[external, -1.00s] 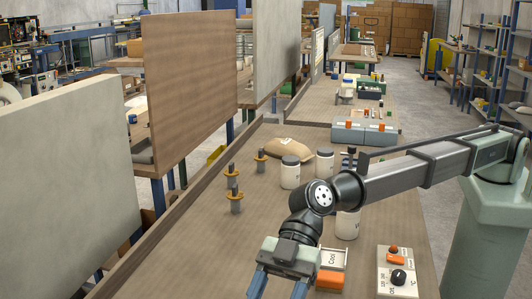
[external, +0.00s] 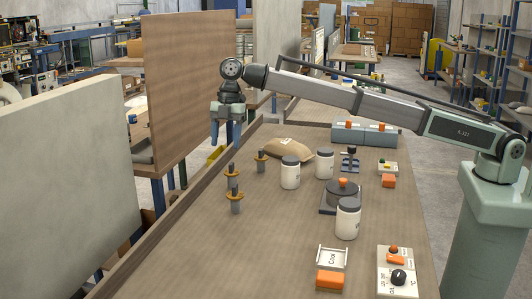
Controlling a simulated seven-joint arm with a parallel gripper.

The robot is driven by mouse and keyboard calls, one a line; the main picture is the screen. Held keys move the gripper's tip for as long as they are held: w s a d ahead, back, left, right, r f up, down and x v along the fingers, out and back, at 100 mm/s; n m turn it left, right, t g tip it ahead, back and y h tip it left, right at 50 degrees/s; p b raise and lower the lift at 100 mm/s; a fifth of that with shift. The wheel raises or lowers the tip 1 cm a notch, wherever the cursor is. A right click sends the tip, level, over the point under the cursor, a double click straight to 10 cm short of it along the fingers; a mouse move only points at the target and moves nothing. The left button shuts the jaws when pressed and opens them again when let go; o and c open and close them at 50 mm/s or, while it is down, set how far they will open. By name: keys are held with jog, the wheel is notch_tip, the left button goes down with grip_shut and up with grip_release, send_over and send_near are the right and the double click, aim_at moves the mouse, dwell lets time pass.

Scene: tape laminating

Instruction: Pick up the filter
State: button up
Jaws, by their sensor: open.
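I cannot tell for sure which thing is the filter. Grey cylinders with yellow-orange collars stand upright near the table's left side: a front one (external: 236,203), one just behind it (external: 232,172) and one farther back (external: 261,161). My gripper (external: 226,142) points down with its blue fingers apart and nothing between them. In the picture it is above and slightly left of these cylinders, apart from them and raised high. Its exact height and depth over the table are hard to tell.
White jars with dark lids (external: 290,174) and a brown sack (external: 289,148) stand mid-table. A round dark device (external: 341,194) is to their right. A control box (external: 397,272) and a small labelled holder (external: 332,258) are at the front. Tall panels (external: 193,85) line the left side.

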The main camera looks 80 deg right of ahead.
jog(key=r, duration=0.1)
send_over(231, 163)
jog(key=d, duration=0.1)
jog(key=h, duration=0.1)
jog(key=f, duration=0.5)
jog(key=a+f, duration=0.1)
jog(key=f, duration=0.2)
jog(key=shift+f, duration=0.25)
jog(key=shift+s+a+f, duration=0.1)
jog(key=shift+a+f, duration=0.05)
jog(key=shift+f, duration=1.15)
jog(key=shift+a+f, duration=0.1)
jog(key=shift+f, duration=1.15)
jog(key=c, duration=0.7)
jog(key=shift+r, duration=0.15)
